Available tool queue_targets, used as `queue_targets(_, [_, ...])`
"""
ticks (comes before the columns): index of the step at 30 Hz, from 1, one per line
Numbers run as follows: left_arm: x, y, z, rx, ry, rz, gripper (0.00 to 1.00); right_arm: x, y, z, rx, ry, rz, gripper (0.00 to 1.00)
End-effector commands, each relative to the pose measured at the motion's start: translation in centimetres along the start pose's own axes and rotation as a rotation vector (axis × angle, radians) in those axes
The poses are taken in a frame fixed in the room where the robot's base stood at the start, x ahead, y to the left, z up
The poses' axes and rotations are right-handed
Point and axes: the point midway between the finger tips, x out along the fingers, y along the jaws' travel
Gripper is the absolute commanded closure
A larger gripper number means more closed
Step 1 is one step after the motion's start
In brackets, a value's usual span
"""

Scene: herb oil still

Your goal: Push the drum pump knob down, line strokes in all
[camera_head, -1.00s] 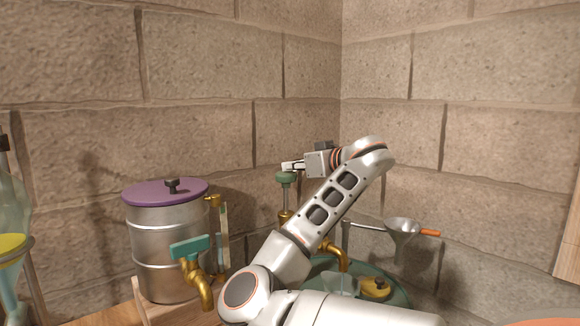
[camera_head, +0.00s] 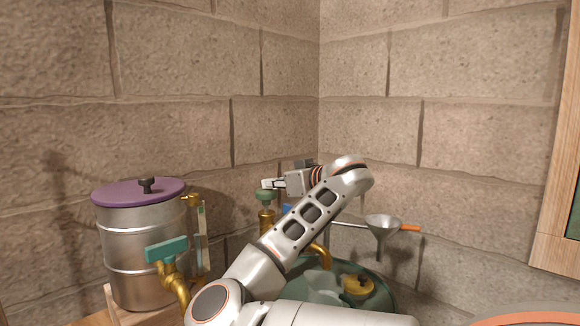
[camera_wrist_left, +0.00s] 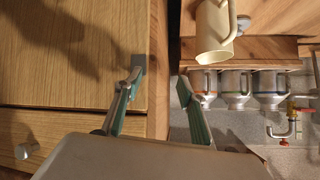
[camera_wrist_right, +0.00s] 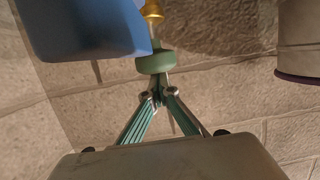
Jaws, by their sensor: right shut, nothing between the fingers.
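The green pump knob (camera_head: 265,195) sits low on the brass pump body (camera_head: 266,217), with little stem showing between them. My right gripper (camera_head: 268,184) is shut and empty, with its fingertips right on top of the knob. In the right wrist view the green knob (camera_wrist_right: 155,63) lies just beyond the closed fingertips (camera_wrist_right: 160,96) and seems to touch them. The green drum top (camera_head: 387,293) is partly hidden behind my right arm. My left gripper (camera_wrist_left: 162,85) is open and empty, in front of wooden cabinet fronts, away from the pump.
A steel pot (camera_head: 143,250) with a purple lid stands left of the pump, near a teal-handled brass tap (camera_head: 167,250). A funnel (camera_head: 383,228) with an orange-tipped holder is to the right. A blue object (camera_wrist_right: 85,28) is close beside the knob. Stone walls meet behind.

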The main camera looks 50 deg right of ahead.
Motion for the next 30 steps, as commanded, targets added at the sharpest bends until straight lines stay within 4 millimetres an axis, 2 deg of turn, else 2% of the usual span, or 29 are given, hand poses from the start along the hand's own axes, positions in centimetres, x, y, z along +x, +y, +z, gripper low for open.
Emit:
queue_targets(1, [-0.1, -0.4, -0.9, 0.004, 0.012, -0.008, 0.60, -1.0, 0.0, -2.0, 0.002, 0.014, -0.002, 1.00])
queue_targets(3, [-0.3, -0.6, -1.1, 0.005, 0.011, -0.012, 0.60, -1.9, 0.2, -3.5, 0.003, 0.018, 0.000, 1.00])
queue_targets(5, [-0.4, -0.6, -0.6, 0.001, 0.002, -0.014, 0.60, -3.4, 0.3, -2.8, 0.004, 0.011, 0.005, 1.00])
queue_targets(9, [-0.8, -0.8, -0.3, -0.001, -0.009, -0.020, 0.60, -6.5, 0.3, -2.7, 0.003, 0.013, 0.005, 1.00])
queue_targets(15, [-1.1, -1.1, 0.2, -0.009, -0.028, -0.031, 0.60, -9.8, 0.2, -2.6, 0.003, 0.012, 0.004, 1.00])
queue_targets(23, [-1.4, -0.8, 1.8, -0.011, -0.060, -0.029, 0.60, -11.2, 0.1, -2.3, 0.001, 0.010, 0.001, 1.00])
queue_targets(30, [-1.4, -0.8, 1.8, -0.010, -0.059, -0.028, 0.60, -11.2, 0.1, -2.2, 0.000, 0.008, 0.001, 1.00])
